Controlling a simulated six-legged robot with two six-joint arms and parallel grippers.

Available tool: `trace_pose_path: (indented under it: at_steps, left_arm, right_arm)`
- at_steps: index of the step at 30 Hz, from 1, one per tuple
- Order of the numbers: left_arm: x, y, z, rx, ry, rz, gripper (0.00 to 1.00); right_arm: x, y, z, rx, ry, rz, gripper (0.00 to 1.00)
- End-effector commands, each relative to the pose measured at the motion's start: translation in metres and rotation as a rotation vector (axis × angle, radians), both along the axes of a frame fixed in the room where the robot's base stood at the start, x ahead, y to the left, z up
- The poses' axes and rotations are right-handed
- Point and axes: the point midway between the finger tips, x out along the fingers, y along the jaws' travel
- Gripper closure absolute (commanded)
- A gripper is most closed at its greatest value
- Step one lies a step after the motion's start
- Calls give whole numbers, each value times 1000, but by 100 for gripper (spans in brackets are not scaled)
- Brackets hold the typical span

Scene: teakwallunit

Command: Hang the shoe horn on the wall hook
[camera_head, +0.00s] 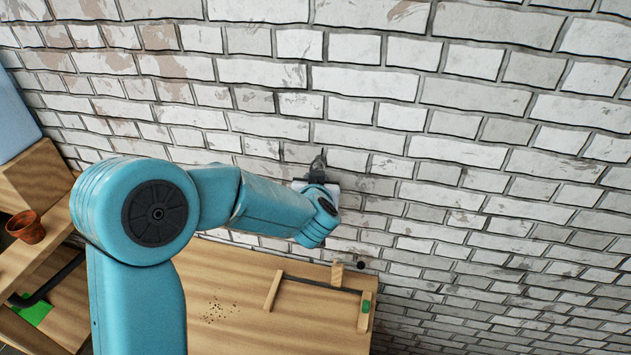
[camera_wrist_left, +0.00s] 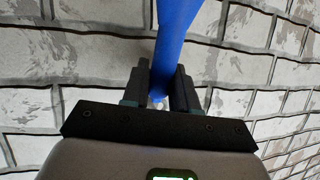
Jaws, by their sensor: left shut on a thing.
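My left gripper (camera_head: 318,170) is at the end of the teal arm, close to the brick wall in the head view, mostly hidden by the wrist. In the left wrist view, its dark fingers (camera_wrist_left: 160,85) are shut on a long smooth blue thing, which I take to be the shoe horn (camera_wrist_left: 178,35). The shoe horn runs up out of the top of that view. I cannot make it out in the head view. I cannot clearly identify the wall hook in either view. My right gripper is not in view.
A whitish brick wall (camera_head: 470,150) fills most of the head view. Below it is a wooden surface (camera_head: 240,290) with wooden pieces (camera_head: 273,290), a small green thing (camera_head: 366,306) and scattered crumbs (camera_head: 218,311). A terracotta pot (camera_head: 26,228) stands on wood at left.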

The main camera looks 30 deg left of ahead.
Motion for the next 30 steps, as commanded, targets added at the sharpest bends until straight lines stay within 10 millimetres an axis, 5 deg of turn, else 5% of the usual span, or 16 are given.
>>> trace_pose_path:
  at_steps: [7,8,10,22,30]
  left_arm:
    - [0,0,0,0,0,0,100]
    - [0,0,0,0,0,0,66]
    - [0,0,0,0,0,0,43]
    - [-6,-4,4,0,-1,-2,42]
    - [-57,-31,30,0,-5,-6,42]
  right_arm:
    - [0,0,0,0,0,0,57]
    - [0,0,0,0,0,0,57]
    - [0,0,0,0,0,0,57]
    - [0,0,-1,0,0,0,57]
    - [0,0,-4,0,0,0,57]
